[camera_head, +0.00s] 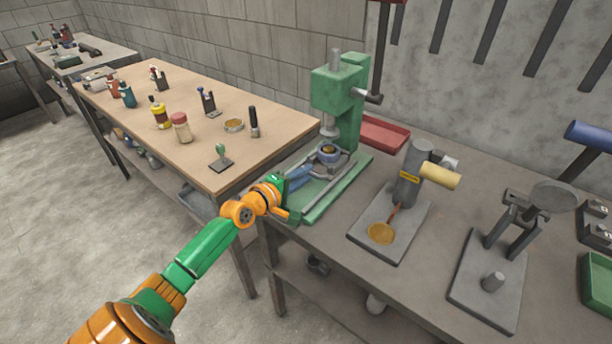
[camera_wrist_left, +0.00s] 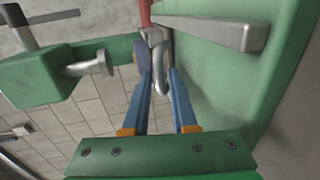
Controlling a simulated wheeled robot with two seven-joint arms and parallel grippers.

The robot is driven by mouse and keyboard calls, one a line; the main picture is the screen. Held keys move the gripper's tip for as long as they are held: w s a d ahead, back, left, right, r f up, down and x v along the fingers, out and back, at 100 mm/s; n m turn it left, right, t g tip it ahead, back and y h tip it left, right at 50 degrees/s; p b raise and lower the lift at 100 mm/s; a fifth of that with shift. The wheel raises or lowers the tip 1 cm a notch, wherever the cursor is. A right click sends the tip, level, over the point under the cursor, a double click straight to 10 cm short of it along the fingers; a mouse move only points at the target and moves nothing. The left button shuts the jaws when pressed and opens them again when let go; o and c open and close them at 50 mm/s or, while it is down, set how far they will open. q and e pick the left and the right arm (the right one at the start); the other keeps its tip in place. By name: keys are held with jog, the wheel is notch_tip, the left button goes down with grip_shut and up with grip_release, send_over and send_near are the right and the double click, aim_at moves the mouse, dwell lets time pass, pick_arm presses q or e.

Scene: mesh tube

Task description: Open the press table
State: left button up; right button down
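The green press (camera_head: 338,88) stands upright on its green base (camera_head: 318,208) at the bench's left end. My left gripper (camera_head: 305,173) is at the front left of this table, low over the base. In the left wrist view its two blue fingers (camera_wrist_left: 161,80) stand apart. A curved grey metal loop (camera_wrist_left: 163,50) is between or just beyond their tips; contact cannot be told. My right gripper is in no view.
A red tray (camera_head: 383,133) lies behind the press. A grey stand with a yellow cylinder (camera_head: 439,176) and a dark clamp-like stand (camera_head: 522,212) are to the right. A wooden table (camera_head: 195,105) with bottles and stamps is at the left, with open floor in front of it.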

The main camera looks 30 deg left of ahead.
pick_arm(q)
jog(key=shift+w+f, duration=0.15)
jog(key=shift+w, duration=0.35)
jog(key=shift+s, duration=0.15)
grip_shut()
jog(key=shift+r, duration=0.2)
dwell(0.8)
